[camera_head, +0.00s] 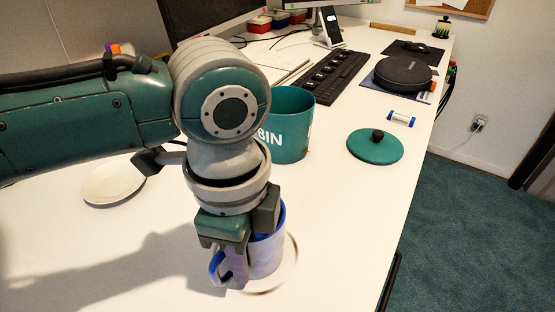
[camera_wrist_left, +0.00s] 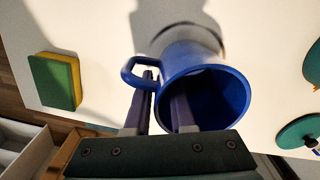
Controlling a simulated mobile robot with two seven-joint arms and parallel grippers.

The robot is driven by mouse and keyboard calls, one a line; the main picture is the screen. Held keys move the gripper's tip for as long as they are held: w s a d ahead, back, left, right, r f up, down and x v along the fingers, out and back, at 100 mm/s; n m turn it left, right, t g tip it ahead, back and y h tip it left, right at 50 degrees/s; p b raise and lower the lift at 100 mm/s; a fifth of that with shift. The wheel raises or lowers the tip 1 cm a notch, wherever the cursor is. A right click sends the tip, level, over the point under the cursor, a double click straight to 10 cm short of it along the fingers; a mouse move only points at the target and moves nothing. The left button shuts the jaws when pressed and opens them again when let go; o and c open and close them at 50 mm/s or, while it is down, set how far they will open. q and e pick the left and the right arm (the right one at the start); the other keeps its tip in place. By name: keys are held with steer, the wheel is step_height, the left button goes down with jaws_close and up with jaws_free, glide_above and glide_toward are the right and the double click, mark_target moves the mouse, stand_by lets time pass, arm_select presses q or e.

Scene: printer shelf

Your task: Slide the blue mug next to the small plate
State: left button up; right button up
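The blue mug (camera_head: 267,250) has a blue inside and handle and a paler outer wall in the head view. It looks upright at the front centre of the white table. My left gripper (camera_head: 236,268) points down at its handle side. In the left wrist view one finger is inside the mug (camera_wrist_left: 232,100) and the other is outside, by the handle, with the wall between. Whether they press on the wall is unclear. A thin-rimmed round plate or ring (camera_head: 292,262) shows around the mug's base. A small white plate (camera_head: 103,197) lies at left, partly behind my arm.
A green bin (camera_head: 290,120) stands behind my wrist, with its green lid (camera_head: 375,147) to the right. A keyboard (camera_head: 333,75) and a dark round device (camera_head: 402,73) lie farther back. A yellow-green sponge (camera_wrist_left: 55,80) shows in the wrist view. Table around the mug's front is clear.

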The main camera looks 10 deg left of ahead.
arm_select(q)
jaws_close()
steer(key=shift+f, duration=0.1)
stand_by(0.9)
